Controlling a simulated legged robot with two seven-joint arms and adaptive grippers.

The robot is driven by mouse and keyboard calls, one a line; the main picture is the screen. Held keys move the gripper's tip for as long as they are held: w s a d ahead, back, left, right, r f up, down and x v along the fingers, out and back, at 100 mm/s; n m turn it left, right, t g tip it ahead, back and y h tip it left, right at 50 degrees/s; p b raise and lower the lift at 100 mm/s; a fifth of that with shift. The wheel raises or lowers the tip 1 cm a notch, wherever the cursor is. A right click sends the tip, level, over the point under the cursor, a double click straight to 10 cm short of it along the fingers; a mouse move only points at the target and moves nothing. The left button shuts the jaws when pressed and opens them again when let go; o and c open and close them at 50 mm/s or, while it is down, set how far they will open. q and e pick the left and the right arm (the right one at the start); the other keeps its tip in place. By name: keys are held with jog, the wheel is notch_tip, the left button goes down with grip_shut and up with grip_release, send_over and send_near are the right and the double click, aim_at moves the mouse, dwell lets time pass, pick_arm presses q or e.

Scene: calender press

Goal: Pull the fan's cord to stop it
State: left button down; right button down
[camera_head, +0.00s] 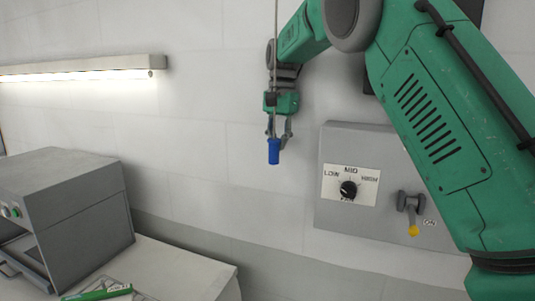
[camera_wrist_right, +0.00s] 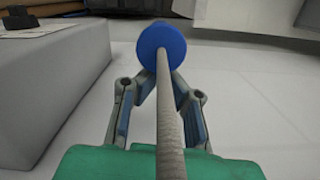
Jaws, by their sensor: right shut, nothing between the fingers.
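The fan's cord (camera_head: 276,55) hangs from the top of the head view and ends in a blue cylindrical handle (camera_head: 274,151). My right gripper (camera_head: 282,141) is at the cord's lower end, just above and beside the handle, pointing down. In the right wrist view the cord (camera_wrist_right: 168,105) runs across in front of the fingers to the blue handle (camera_wrist_right: 162,46). The right fingers (camera_wrist_right: 160,88) converge behind the cord and are shut with nothing between them. Whether they touch the cord I cannot tell. The fan and my left gripper are out of view.
A grey control box (camera_head: 330,215) with a LOW/MID/HIGH knob (camera_head: 348,189) and a lever (camera_head: 411,203) is on the wall at right. A lit lamp (camera_head: 80,74) is at upper left. A grey machine (camera_head: 88,215) stands on a white table (camera_head: 190,270) at lower left.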

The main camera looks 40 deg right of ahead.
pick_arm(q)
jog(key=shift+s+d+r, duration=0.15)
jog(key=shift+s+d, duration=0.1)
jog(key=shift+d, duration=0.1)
pick_arm(e)
notch_tip(320, 180, up, 8)
jog(key=shift+w, duration=0.2)
jog(key=shift+d, duration=0.1)
dwell(0.5)
